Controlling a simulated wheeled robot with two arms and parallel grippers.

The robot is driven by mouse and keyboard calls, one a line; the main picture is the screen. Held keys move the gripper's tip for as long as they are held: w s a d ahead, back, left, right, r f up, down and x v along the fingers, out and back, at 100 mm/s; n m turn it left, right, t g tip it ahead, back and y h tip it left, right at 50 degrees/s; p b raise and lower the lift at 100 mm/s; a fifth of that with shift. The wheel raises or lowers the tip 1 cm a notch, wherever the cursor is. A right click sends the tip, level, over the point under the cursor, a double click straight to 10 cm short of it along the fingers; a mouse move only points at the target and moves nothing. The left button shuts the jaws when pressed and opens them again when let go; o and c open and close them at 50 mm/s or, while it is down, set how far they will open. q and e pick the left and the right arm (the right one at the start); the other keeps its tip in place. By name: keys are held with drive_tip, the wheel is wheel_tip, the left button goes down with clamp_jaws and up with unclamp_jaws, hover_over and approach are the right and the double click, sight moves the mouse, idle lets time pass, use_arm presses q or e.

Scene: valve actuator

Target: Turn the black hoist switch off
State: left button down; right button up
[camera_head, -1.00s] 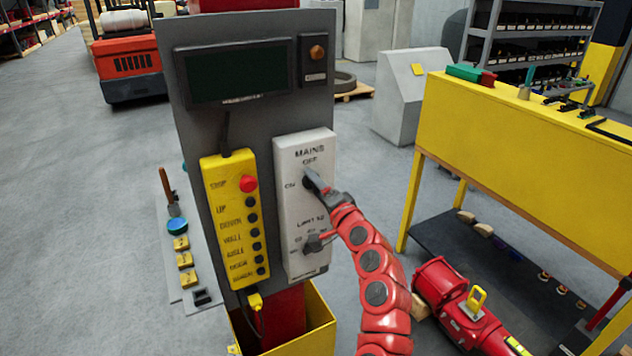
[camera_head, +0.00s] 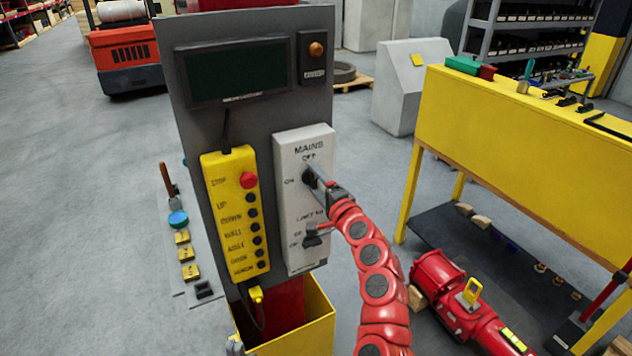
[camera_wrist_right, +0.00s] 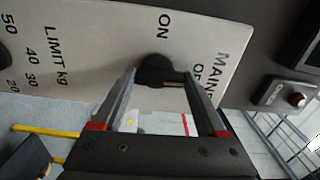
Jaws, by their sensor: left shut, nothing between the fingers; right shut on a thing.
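The black mains switch (camera_head: 309,176) is on the white MAINS plate (camera_head: 292,222) of the grey hoist panel, between the ON and OFF labels. It also shows in the right wrist view (camera_wrist_right: 155,70). My right gripper (camera_head: 318,184) is at the switch; its two fingers (camera_wrist_right: 160,80) close on the knob from both sides. The fingers partly hide the knob, so I cannot tell which label it points to. My left gripper (camera_head: 235,346) shows only as a small grey part at the bottom edge, shut and empty, below the panel.
A dark limit knob (camera_head: 311,240) sits just below the switch. A yellow pendant (camera_head: 230,215) with a red stop button (camera_head: 249,180) hangs to its left. A yellow bin (camera_head: 315,325) is below.

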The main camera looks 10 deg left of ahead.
drive_tip(key=o, duration=1.3)
drive_tip(key=shift+s+d, duration=0.25)
drive_tip(key=shift+s, duration=0.1)
drive_tip(key=b+v, duration=0.6)
drive_tip(key=v, duration=1)
drive_tip(key=shift+s+d, duration=0.2)
